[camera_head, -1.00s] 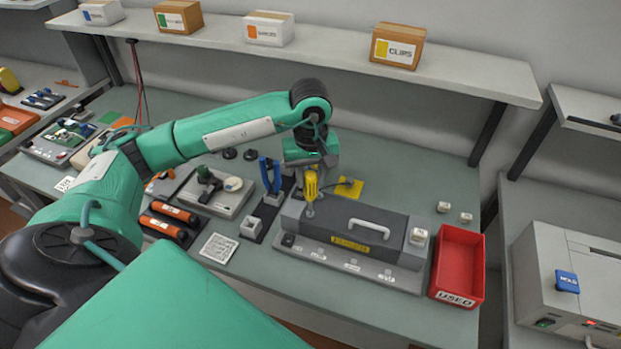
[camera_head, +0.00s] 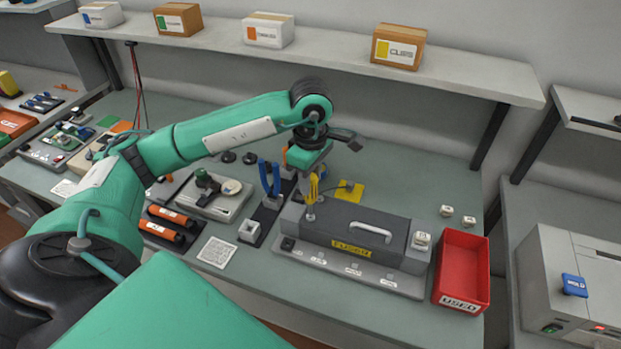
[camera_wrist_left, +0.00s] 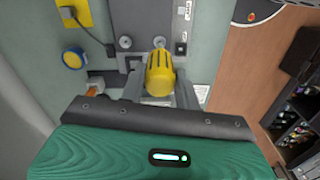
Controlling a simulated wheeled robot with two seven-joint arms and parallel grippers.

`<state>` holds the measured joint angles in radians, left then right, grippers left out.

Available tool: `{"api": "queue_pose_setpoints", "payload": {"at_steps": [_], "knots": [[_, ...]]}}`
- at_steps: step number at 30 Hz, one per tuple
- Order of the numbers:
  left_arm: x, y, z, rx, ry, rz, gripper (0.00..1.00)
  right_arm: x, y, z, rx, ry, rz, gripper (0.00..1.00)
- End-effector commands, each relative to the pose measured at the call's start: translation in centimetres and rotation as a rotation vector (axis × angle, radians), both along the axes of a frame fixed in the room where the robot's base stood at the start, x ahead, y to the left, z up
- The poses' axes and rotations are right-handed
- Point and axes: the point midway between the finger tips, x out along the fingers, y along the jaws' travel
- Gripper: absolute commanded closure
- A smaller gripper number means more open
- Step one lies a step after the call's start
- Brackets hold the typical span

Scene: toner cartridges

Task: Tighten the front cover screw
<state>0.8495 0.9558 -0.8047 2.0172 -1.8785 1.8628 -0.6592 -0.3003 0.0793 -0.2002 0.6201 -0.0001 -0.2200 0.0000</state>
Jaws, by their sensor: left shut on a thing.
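My left gripper (camera_head: 311,178) is shut on a yellow-handled screwdriver (camera_head: 312,190). In the left wrist view the ribbed yellow handle (camera_wrist_left: 160,72) sits between the two grey fingers of the gripper (camera_wrist_left: 160,90). The screwdriver points down at the left end of the dark grey fuser unit (camera_head: 355,222), which has a white handle on top and a yellow label in front. The tip is at or just above that end; I cannot tell whether it touches a screw. My right gripper is out of view.
A red bin (camera_head: 462,268) marked USED stands right of the fuser unit. Blue-handled pliers (camera_head: 269,178) stand left of the gripper, and a yellow pad (camera_head: 349,191) lies behind the unit. A shelf with boxes (camera_head: 398,46) runs above the bench.

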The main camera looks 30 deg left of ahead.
Motion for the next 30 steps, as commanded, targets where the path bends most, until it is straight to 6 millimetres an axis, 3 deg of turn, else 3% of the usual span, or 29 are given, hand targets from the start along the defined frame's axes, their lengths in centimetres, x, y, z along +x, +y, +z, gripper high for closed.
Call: {"api": "queue_pose_setpoints", "payload": {"at_steps": [30], "knots": [[0.06,-0.03,0.03,-0.001,0.0,0.009,1.0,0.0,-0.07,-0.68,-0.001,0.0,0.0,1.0]]}}
